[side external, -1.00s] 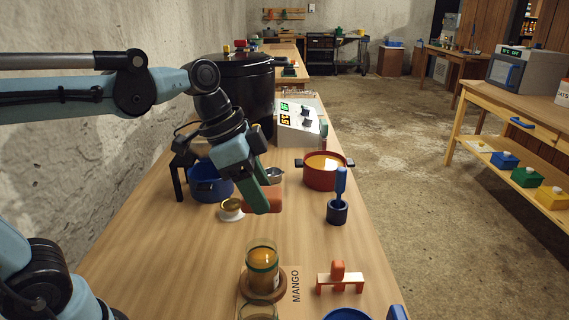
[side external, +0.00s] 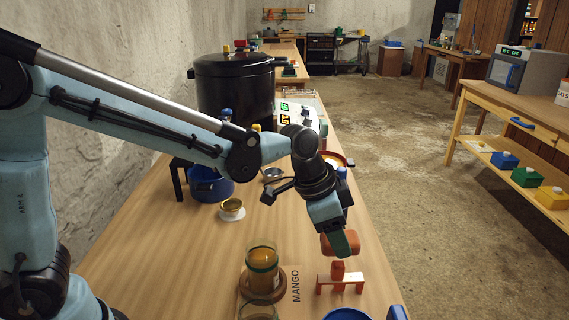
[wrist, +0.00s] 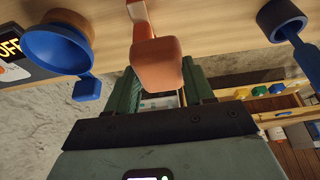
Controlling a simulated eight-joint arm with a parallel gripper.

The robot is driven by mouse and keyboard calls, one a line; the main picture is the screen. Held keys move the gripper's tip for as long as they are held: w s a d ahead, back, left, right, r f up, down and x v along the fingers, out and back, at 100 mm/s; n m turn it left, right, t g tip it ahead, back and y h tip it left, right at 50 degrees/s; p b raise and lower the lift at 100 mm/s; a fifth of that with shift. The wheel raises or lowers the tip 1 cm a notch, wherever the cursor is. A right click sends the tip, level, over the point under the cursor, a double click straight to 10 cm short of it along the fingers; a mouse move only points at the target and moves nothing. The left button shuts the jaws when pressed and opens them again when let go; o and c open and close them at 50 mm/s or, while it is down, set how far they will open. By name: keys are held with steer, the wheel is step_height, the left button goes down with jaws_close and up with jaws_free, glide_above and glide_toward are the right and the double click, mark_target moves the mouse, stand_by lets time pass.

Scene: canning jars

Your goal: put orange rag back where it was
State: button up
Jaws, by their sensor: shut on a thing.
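The orange rag (side external: 349,240) is a soft folded piece held between the green fingertips of my gripper (side external: 340,243). In the wrist view the rag (wrist: 157,66) hangs at the green fingers (wrist: 160,95), which are shut on it. The rag appears above the stand's post. Whether they touch cannot be told.
A jar of orange filling (side external: 262,262) stands on a round wooden coaster beside the MANGO label (side external: 295,286), left of the stand. A blue funnel-like piece (side external: 346,314) is at the front edge. A blue pot (side external: 207,187) and a small gold-lidded cup (side external: 232,209) stand farther back.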

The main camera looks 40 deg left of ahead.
steer(key=w+a+f, duration=0.3)
steer(key=w+a, duration=0.1)
steer(key=w+a+f, duration=0.2)
steer(key=shift+w+a+f, duration=0.1)
steer(key=shift+a+f, duration=0.2)
steer(key=shift+a, duration=0.1)
steer(key=shift+f, duration=1.95)
steer(key=shift+f, duration=0.15)
steer(key=o, duration=1)
